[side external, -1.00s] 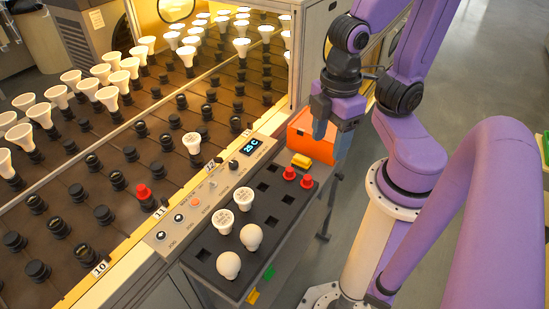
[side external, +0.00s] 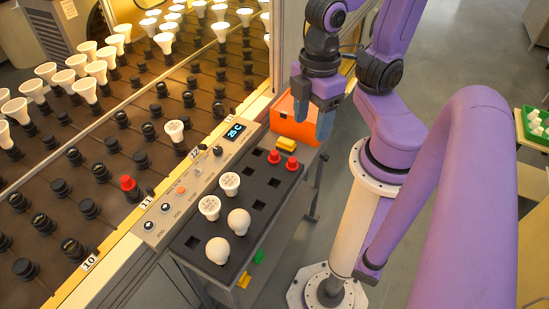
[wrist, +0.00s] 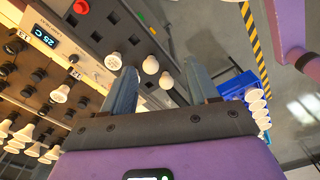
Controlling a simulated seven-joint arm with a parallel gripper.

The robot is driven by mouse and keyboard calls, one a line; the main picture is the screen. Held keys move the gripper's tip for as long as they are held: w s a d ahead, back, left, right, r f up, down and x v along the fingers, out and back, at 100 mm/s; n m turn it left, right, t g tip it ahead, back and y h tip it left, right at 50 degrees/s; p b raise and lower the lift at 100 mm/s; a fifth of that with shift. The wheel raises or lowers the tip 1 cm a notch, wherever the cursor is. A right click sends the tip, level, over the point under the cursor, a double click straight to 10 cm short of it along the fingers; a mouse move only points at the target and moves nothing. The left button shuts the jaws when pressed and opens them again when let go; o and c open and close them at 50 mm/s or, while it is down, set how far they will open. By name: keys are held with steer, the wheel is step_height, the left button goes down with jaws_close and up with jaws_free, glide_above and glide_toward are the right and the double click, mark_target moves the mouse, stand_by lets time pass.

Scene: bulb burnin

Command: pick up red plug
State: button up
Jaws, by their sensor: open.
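Two red plugs, one (side external: 274,156) slightly left of the other (side external: 291,163), stand upright side by side near the far end of the black tray (side external: 250,180). A third red plug (side external: 128,183) sits in the socket board to the left. My gripper (side external: 312,115) is open and empty, in the air above and beyond the tray plugs, near an orange bin. In the wrist view its two fingers (wrist: 160,88) are spread with nothing between their tips. A red shape (wrist: 82,6), likely a plug, shows at the top edge there.
The tray also holds several white bulbs (side external: 239,222) and empty square holes. The orange bin (side external: 284,124) and a yellow block (side external: 286,144) stand just beyond the plugs. A control panel with a display (side external: 235,131) runs along the tray's left. Many bulbs fill the board.

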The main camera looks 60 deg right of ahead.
steer(key=w+a+f+m+t+y, duration=0.1)
steer(key=w+a+f+m+y, duration=0.3)
steer(key=w+a+f+m, duration=0.55)
steer(key=m+t+h, duration=0.2)
steer(key=m+h, duration=0.6)
steer(key=m, duration=0.6)
glide_toward(275, 152)
steer(key=shift+w+d+f, duration=0.25)
steer(key=shift+w+f, duration=0.3)
steer(key=shift+f, duration=0.2)
steer(key=shift+w+d+f, duration=0.3)
steer(key=shift+w+f, duration=0.2)
steer(key=shift+f, duration=0.3)
steer(key=shift+d+f, duration=0.2)
steer(key=shift+f, duration=0.5)
steer(key=shift+d+f, duration=0.2)
steer(key=shift+f, duration=0.5)
steer(key=shift+d+f, duration=0.2)
steer(key=shift+f, duration=0.5)
steer(key=shift+w+d+f, duration=0.15)
steer(key=shift+d+f, duration=0.05)
steer(key=shift+f, duration=0.3)
